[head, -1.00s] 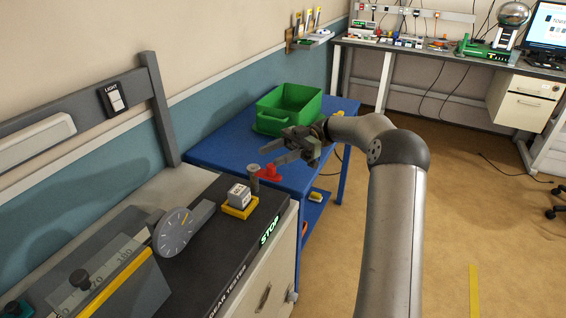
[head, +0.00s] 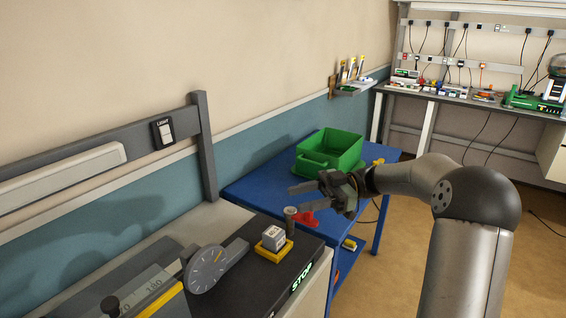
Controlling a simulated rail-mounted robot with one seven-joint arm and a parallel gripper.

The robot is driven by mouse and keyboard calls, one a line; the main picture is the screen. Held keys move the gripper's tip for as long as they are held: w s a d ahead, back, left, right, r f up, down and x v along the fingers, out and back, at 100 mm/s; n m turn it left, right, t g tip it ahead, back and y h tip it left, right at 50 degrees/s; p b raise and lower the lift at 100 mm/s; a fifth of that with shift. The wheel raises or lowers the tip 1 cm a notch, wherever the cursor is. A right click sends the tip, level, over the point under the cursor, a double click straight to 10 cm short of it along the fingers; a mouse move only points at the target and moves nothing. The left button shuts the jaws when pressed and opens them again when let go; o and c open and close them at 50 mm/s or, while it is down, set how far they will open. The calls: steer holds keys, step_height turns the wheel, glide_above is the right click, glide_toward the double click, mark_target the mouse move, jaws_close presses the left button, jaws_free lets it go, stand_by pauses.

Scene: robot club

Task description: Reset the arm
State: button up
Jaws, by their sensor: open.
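My gripper (head: 296,196) is at the end of my arm, which reaches in from the right of the head view. Its two fingers point left and are spread apart with nothing between them.
A green bin (head: 345,150) stands on the blue table behind my gripper. The black gear tester (head: 262,280) carries a grey cube (head: 273,236) on a yellow base and a round dial (head: 208,268). A workbench (head: 452,97) lines the far wall. Floor at right is open.

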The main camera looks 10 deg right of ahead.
steer(key=w+a+r+m+t+h, duration=0.3)
steer(key=w+a+m+t, duration=0.35)
steer(key=w+t, duration=0.4)
steer(key=s+d+f+m+t+h, duration=0.5)
steer(key=d+m+h, duration=0.4)
steer(key=h, duration=0.5)
steer(key=s+d+f+m+g+h, duration=0.1)
steer(key=s+f+m+g, duration=0.15)
steer(key=s, duration=0.35)
steer(key=s+d+f+m+g+h, duration=0.1)
steer(key=s+f+g, duration=0.15)
steer(key=s, duration=0.45)
steer(key=s+a+f+g+y, duration=0.1)
steer(key=s+a+f+g, duration=0.1)
steer(key=s, duration=0.7)
steer(key=s+a+f+m+g+p, duration=0.1)
steer(key=s+f+g, duration=0.3)
steer(key=s, duration=0.6)
steer(key=shift+s+a+m+g+y, duration=0.3)
steer(key=shift+a+g+y, duration=0.1)
steer(key=shift+a, duration=0.4)
